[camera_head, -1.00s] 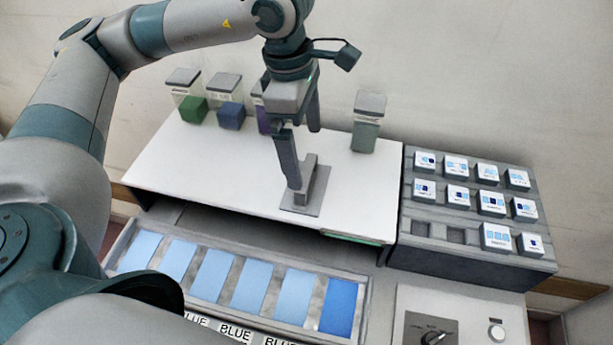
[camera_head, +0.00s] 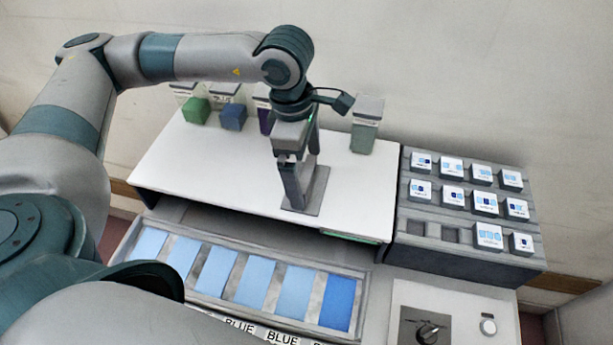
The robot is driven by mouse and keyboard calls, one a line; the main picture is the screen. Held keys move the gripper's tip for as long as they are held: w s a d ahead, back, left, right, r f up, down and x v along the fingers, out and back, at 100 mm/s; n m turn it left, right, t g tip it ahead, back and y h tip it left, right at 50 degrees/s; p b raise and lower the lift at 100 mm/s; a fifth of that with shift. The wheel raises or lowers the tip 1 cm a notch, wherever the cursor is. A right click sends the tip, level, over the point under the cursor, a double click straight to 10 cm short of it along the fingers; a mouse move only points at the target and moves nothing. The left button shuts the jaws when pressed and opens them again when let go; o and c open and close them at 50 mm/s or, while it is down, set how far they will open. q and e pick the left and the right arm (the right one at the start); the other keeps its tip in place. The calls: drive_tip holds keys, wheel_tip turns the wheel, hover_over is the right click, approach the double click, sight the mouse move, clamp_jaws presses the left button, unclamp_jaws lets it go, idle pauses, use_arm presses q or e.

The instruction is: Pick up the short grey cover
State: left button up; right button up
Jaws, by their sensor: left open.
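A short grey upright piece (camera_head: 307,183), which looks like the grey cover, stands on a flat grey base plate (camera_head: 323,203) on the white tabletop. My left gripper (camera_head: 301,181) points down at it and is open. One finger hangs at its near left side, and the other finger is at its far side, partly behind it. The piece is partly hidden by the near finger, and I cannot tell whether the fingers touch it. My right gripper is not in view.
Lidded jars with green (camera_head: 196,111), blue (camera_head: 233,117) and pale green (camera_head: 364,137) contents stand along the back. A rack of picture tiles (camera_head: 470,205) is at right. A tray of blue panels (camera_head: 256,283) and a knob panel (camera_head: 428,331) lie in front.

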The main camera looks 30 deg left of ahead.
use_arm(q)
drive_tip(key=shift+d+f, duration=0.15)
drive_tip(key=shift+f, duration=0.8)
drive_tip(key=c, duration=1.2)
drive_tip(key=shift+o, duration=0.2)
drive_tip(key=shift+r, duration=0.2)
